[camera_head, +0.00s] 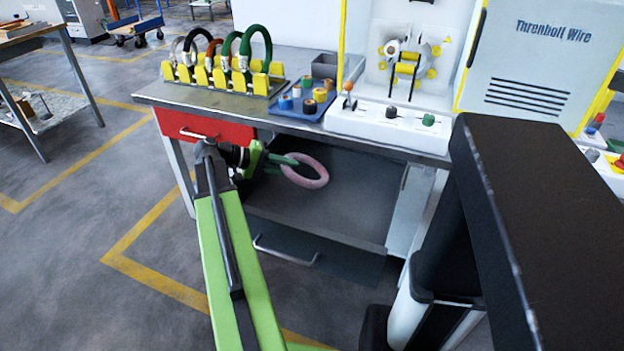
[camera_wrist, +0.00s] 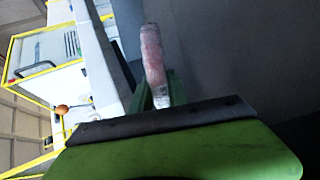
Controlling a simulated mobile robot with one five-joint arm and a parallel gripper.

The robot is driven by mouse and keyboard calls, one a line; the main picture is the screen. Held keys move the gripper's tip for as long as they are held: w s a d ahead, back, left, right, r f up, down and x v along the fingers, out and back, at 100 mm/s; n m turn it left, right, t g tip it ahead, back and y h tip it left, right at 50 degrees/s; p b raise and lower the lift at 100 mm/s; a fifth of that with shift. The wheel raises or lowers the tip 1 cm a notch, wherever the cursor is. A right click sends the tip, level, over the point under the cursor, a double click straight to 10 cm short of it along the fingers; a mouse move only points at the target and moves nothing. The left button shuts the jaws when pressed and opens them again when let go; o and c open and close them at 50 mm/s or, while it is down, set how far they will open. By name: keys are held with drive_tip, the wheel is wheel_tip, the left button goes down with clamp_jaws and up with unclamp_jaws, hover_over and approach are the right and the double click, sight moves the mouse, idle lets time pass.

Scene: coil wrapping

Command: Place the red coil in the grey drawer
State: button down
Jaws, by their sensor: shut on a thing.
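The red coil (camera_head: 305,172), a pinkish-red ring, is held by my gripper (camera_head: 290,160), whose green fingers are shut on the ring's left side. The coil is over the open grey drawer (camera_head: 315,220) under the workbench; I cannot tell whether it touches the drawer's floor. In the wrist view the coil (camera_wrist: 152,62) shows edge-on, upright in the picture, between the green fingers (camera_wrist: 155,95). The drawer's dark inside appears empty apart from the coil.
A red drawer (camera_head: 205,130) sits shut at the bench's left. On the workbench top (camera_head: 215,99) stand a yellow rack (camera_head: 222,76) of coils, a blue tray (camera_head: 302,100) of small spools and a white winding machine (camera_head: 395,115).

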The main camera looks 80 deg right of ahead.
sight(312, 165)
drive_tip(key=s+d, duration=0.1)
drive_tip(key=s, duration=0.1)
drive_tip(key=s+d+f, duration=0.1)
drive_tip(key=s, duration=0.2)
drive_tip(key=s+d+b, duration=0.1)
drive_tip(key=s, duration=0.1)
drive_tip(key=shift+s+d+f, duration=0.15)
drive_tip(key=shift+d, duration=0.05)
drive_tip(key=shift+r, duration=0.25)
drive_tip(key=shift+f+b, duration=0.55)
drive_tip(key=shift+f, duration=0.15)
drive_tip(key=c, duration=1.3)
unclamp_jaws()
drive_tip(key=shift+r, duration=0.1)
